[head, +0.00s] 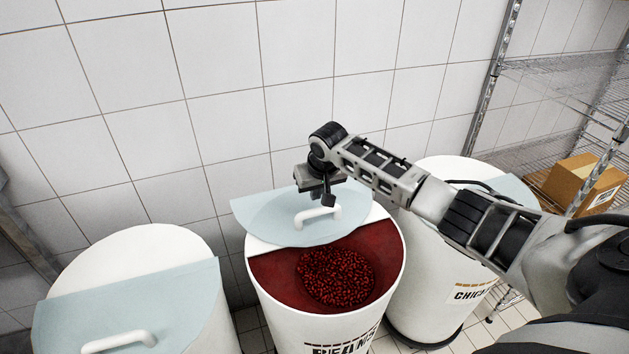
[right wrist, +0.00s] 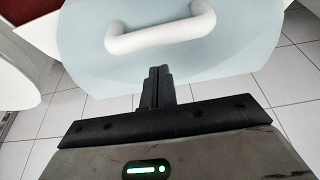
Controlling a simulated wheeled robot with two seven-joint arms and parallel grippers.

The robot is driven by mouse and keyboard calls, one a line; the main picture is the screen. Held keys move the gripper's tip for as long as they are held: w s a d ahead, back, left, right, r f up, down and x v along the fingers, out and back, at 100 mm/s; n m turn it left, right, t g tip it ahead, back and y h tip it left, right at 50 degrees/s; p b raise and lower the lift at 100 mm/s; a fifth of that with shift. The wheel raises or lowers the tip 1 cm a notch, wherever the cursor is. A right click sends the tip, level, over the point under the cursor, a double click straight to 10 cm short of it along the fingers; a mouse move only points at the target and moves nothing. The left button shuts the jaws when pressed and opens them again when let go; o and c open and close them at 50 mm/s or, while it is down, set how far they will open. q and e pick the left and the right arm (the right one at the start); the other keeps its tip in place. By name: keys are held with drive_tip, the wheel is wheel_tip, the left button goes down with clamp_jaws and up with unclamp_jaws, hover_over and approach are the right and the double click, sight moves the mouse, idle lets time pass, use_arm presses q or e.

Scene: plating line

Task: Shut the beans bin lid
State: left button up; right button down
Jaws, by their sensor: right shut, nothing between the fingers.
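The beans bin (head: 325,313) is a white round bin at the middle of the head view, with red beans (head: 337,275) showing inside. Its pale blue lid flap (head: 265,217) is open, folded back over the rear of the bin, with a white handle (head: 318,215). The flap (right wrist: 85,55) and handle (right wrist: 162,36) also show in the right wrist view. My right gripper (head: 328,199) is at the flap, close to the handle, shut and empty. In the right wrist view its fingertips (right wrist: 158,70) overlap the flap near its edge; contact is unclear. My left gripper is out of view.
A white bin with a closed pale blue flap (head: 140,303) stands at left. Another white bin (head: 425,290), with lettering partly hidden by my right arm, stands at right. A wire shelf (head: 560,65) with a cardboard box (head: 575,181) is at far right. A tiled wall is behind.

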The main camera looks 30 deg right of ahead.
drive_tip(key=shift+s+a, duration=0.1)
drive_tip(key=shift+s, duration=0.4)
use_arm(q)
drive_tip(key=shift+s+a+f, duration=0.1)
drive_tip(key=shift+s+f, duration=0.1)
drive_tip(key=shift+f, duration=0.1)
use_arm(e)
drive_tip(key=shift+s+a+f, duration=0.1)
drive_tip(key=shift+s+f, duration=0.1)
drive_tip(key=shift+s, duration=0.2)
